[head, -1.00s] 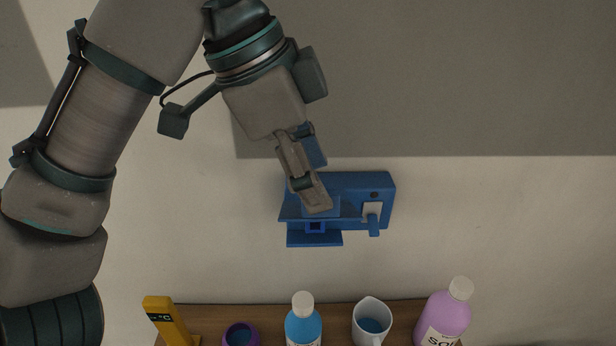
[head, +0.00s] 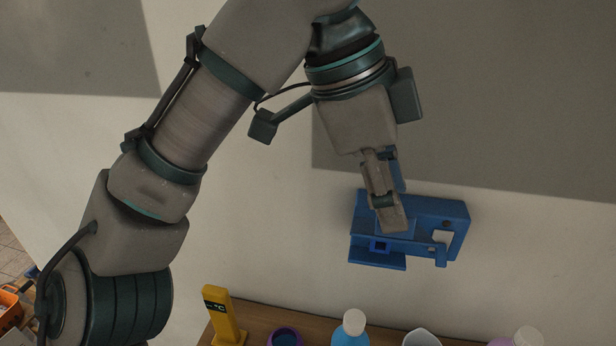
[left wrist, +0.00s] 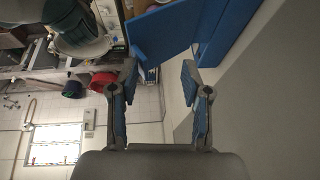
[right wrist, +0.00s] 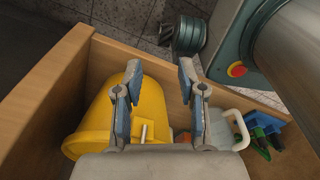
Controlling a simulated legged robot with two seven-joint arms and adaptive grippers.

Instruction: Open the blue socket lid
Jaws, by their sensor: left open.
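The blue socket box (head: 436,212) is fixed to the wall in the head view. My left gripper (head: 393,222) is in front of this flap, fingers pointing down; contact cannot be told. In the left wrist view its fingers (left wrist: 160,88) are apart with nothing between them, and a tilted blue plate (left wrist: 162,30) lies beyond them. My right gripper (right wrist: 156,80) is open and empty above a wooden crate.
Below the socket a wooden shelf (head: 262,318) carries a yellow thermometer (head: 221,315), a purple-rimmed cup (head: 285,338), a blue bottle (head: 351,330) and other containers. The crate (right wrist: 62,90) holds a yellow bucket (right wrist: 95,125) and a white container (right wrist: 222,130). The wall around the socket is clear.

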